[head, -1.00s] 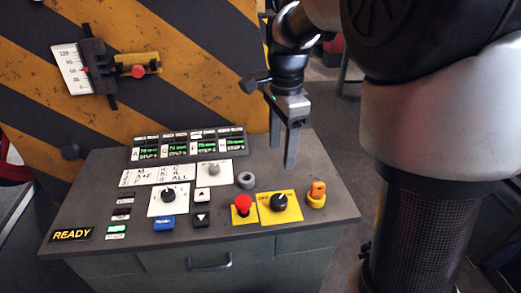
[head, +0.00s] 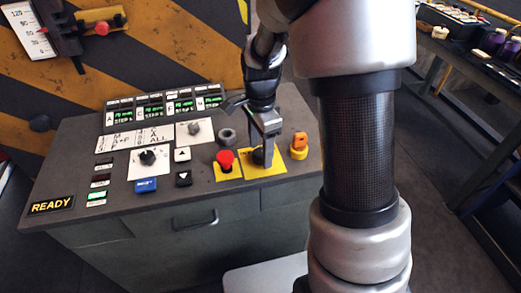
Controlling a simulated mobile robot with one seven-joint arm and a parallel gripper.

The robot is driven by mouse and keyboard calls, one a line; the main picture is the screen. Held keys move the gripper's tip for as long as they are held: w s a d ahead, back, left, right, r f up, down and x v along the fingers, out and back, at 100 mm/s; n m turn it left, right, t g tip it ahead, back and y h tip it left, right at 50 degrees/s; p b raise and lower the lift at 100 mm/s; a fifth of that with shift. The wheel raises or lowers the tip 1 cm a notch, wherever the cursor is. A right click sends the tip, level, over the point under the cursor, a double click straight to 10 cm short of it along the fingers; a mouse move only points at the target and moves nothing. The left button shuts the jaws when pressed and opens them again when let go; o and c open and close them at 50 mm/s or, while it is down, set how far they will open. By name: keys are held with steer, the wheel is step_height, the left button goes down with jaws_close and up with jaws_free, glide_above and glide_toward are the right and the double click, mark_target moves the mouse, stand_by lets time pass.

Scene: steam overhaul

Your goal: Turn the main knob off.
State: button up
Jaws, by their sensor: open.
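The main knob (head: 258,156) is a black rotary knob on a yellow plate (head: 279,168) at the right front of the console's top. My gripper (head: 267,158) points down at the knob, with its fingers in front of it and hiding part of it. The gripper is open. I cannot tell whether the fingers touch the knob or straddle it. The knob's pointer direction is hidden.
A red mushroom button (head: 225,158) stands close left of the knob, and an orange key-like switch (head: 299,141) close right. A grey ring (head: 227,136) sits behind. Another black knob (head: 148,157) is on a white plate. A READY sign (head: 52,204) glows.

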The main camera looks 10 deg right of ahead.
steer(key=shift+f, duration=0.2)
steer(key=c, duration=1.1)
steer(key=shift+o, duration=0.2)
